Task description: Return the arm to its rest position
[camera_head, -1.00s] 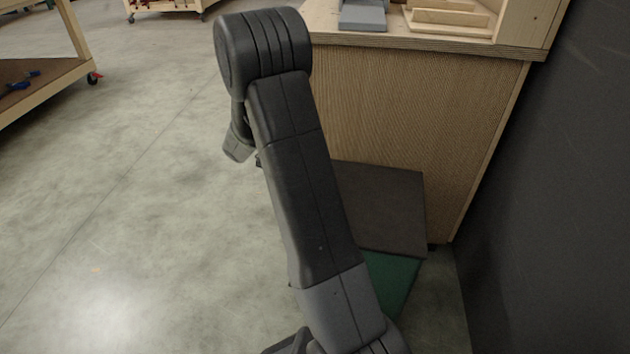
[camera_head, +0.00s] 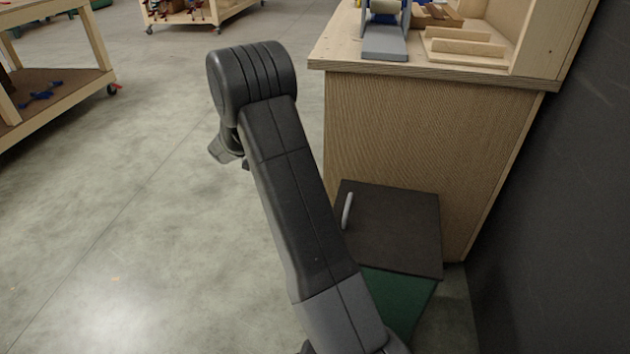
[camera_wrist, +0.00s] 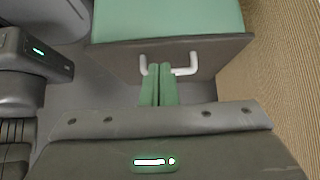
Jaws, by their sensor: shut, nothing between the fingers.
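My arm (camera_head: 290,190) rises through the middle of the head view, with its dark elbow joint at the top. My gripper (camera_wrist: 159,68) shows in the wrist view, with its two green fingers together and nothing between them. The fingertips appear in front of or close to a white handle (camera_wrist: 186,70) on a dark panel (camera_wrist: 215,55); whether they touch it I cannot tell. In the head view the fingers are not visible.
A dark-faced cabinet (camera_head: 400,235) with a green part (camera_head: 400,300) stands by a wooden workbench (camera_head: 420,150). A dark wall (camera_head: 550,220) closes the right side. Open concrete floor (camera_head: 130,220) lies left. A wooden cart (camera_head: 60,105) stands at the far left.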

